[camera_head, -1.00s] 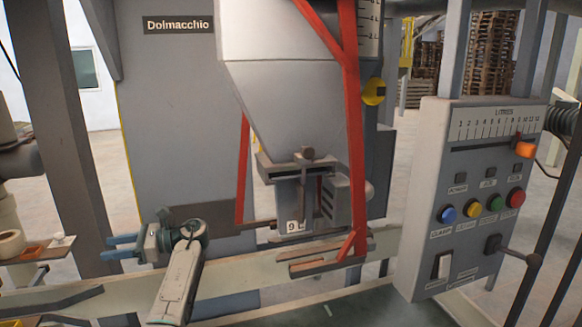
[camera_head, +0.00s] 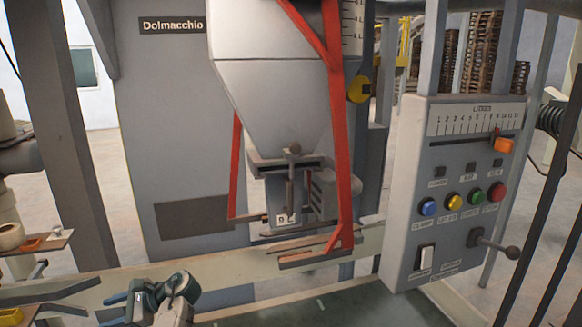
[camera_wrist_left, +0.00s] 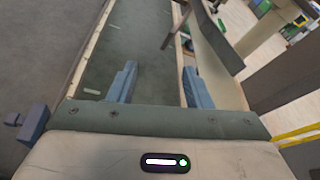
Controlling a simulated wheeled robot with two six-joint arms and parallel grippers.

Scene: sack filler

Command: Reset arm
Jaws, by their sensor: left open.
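My left gripper (camera_head: 112,306) is low at the left in the head view, with its blue fingers pointing left. In the left wrist view its two blue fingers (camera_wrist_left: 157,88) are spread apart with nothing between them. Below and beyond them is a dark green surface (camera_wrist_left: 112,40). My right gripper does not show in either current view.
The grey filler hopper (camera_head: 270,95) with red bars (camera_head: 338,120) stands at centre. The control panel (camera_head: 410,200) stands at right, with coloured buttons, an orange slider (camera_head: 502,145) and a lever (camera_head: 511,252). A pale rail (camera_head: 210,270) crosses in front. A small shelf (camera_head: 55,240) is at left.

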